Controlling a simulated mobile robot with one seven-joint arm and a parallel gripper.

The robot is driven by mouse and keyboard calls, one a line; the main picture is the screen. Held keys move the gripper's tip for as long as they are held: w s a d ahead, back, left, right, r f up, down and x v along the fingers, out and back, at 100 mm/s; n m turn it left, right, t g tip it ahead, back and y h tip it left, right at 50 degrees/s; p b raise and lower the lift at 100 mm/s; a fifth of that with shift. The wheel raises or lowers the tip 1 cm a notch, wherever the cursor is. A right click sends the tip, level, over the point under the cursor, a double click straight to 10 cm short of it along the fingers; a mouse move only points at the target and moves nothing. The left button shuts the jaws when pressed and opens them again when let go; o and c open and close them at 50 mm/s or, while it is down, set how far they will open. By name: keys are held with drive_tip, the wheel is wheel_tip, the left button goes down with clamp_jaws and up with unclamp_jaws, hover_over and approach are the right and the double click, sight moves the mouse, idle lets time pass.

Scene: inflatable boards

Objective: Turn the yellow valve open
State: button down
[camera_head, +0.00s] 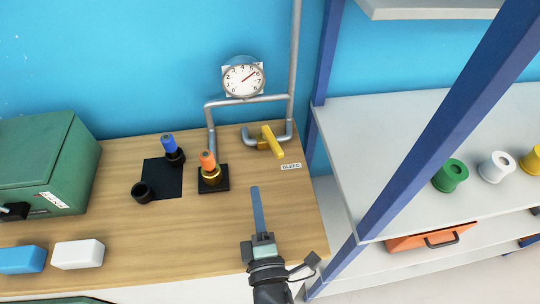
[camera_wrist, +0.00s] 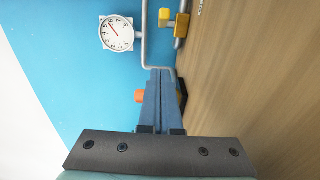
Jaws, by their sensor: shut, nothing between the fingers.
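The yellow valve (camera_head: 272,141) sits on a grey pipe at the back right of the wooden bench, with a "BLEED" label beside it. Its lever slants toward the front right in the head view. It also shows in the wrist view (camera_wrist: 181,25), ahead of my gripper at the top. My gripper (camera_head: 256,190) is shut and empty, its blue fingers together above the bench, in front of the valve and apart from it. In the wrist view my gripper (camera_wrist: 161,72) partly hides an orange-topped fitting.
A gauge (camera_head: 243,77) hangs above the pipe (camera_head: 248,100). An orange-topped fitting (camera_head: 208,162) and a blue-topped one (camera_head: 168,145) stand left of the valve. A green case (camera_head: 45,155) is farther left. A blue shelf post (camera_head: 435,125) rises at right. Bench front is clear near my gripper.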

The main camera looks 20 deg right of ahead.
sight(282, 156)
drive_tip(key=x, duration=0.8)
drive_tip(key=shift+w+d+r+p, duration=0.2)
drive_tip(key=shift+w+d+p, duration=0.15)
drive_tip(key=d+p, duration=0.2)
drive_tip(key=shift+s+d, duration=0.15)
drive_tip(key=shift+d, duration=0.25)
drive_tip(key=shift+d+f, duration=0.2)
drive_tip(key=shift+d, duration=0.15)
drive_tip(key=shift+s+d+r+p, duration=0.15)
drive_tip(key=shift+s+d+p, duration=0.05)
drive_tip(key=shift+d+p, duration=0.75)
drive_tip(key=shift+s+d, duration=0.1)
drive_tip(key=shift+d, duration=0.7)
drive_tip(key=shift+a, duration=0.15)
